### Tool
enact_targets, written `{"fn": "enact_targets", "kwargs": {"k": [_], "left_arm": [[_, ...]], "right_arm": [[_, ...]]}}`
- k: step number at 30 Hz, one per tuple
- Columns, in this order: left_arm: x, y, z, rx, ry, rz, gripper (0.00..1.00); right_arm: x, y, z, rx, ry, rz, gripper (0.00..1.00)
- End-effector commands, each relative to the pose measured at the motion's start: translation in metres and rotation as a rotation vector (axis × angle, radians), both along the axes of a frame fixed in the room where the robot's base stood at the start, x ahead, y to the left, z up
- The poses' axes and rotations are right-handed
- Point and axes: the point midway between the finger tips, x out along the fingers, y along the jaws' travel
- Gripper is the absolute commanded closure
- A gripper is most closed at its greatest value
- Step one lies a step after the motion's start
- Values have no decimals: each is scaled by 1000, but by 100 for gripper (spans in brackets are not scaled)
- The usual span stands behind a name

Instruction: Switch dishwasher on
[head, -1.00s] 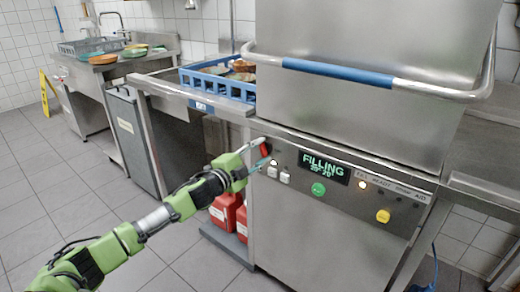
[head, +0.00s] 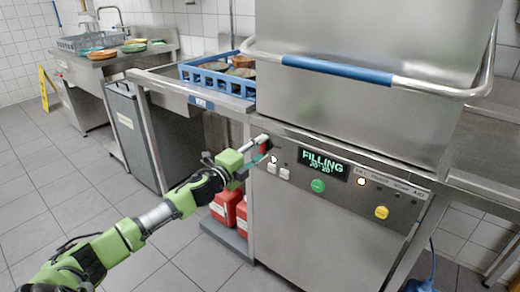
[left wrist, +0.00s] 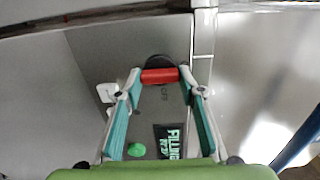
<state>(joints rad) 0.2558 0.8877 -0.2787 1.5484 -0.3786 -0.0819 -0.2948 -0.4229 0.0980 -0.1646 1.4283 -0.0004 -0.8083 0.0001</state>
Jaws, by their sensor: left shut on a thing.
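The dishwasher (head: 330,215) is a steel hood machine. Its display (head: 323,163) reads FILLING. A red rotary switch (head: 266,147) sits at the left end of its front panel, partly hidden by my gripper. In the left wrist view the red switch handle (left wrist: 160,75) lies crosswise between my fingertips, with an OFF label just below it. My left gripper (head: 261,148) is shut on this handle, one finger at each end. My right gripper is not in view.
Lit lamps (head: 361,182), a green button (head: 317,186) and a yellow button (head: 382,212) are on the panel. The hood's blue-gripped bar (head: 337,69) juts out above. A blue dish rack (head: 215,82) stands left. Red canisters (head: 226,207) sit below my arm.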

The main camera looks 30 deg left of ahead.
Motion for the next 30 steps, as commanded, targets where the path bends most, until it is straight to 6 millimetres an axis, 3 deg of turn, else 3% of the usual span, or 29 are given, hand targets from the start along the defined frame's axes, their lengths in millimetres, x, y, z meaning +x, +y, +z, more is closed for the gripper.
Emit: {"fn": "enact_targets", "kwargs": {"k": [5,6,8,20,30], "left_arm": [[0,-1,-2,4,2,-2,86],[0,-1,-2,4,2,-2,59],[0,-1,-2,3,2,-2,47],[-3,0,-1,1,2,-1,47],[-39,3,-3,0,5,-1,47]], "right_arm": [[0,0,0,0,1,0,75],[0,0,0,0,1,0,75],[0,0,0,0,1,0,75],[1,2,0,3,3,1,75],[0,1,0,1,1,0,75]]}}
